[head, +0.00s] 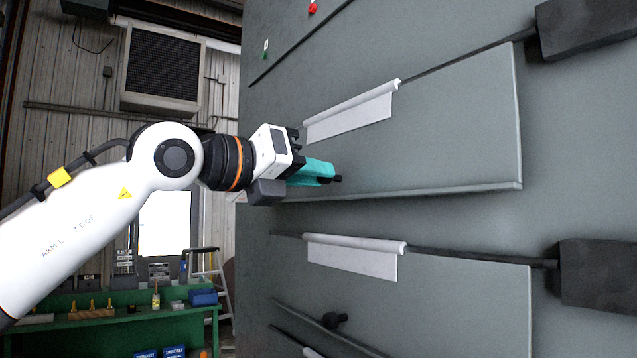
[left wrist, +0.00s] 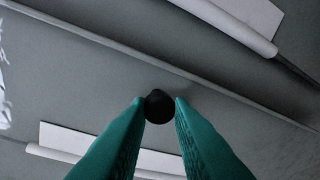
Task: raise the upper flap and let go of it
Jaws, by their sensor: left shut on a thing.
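The upper flap (head: 455,130) is a wide grey panel on the grey enclosure wall, hung below a dark rod with a white sleeve (head: 350,118). A small black knob (head: 337,179) sits low on the flap, near its lower edge. My left gripper (head: 326,176) has teal fingers shut on this knob. In the left wrist view the knob (left wrist: 159,106) is between the two fingertips. The flap's lower edge crosses that view on a slant. I cannot tell how far the flap stands out from the wall. My right gripper is not in view.
Dark blocks (head: 600,272) stick out at the right. A green workbench (head: 110,335) stands in the left background.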

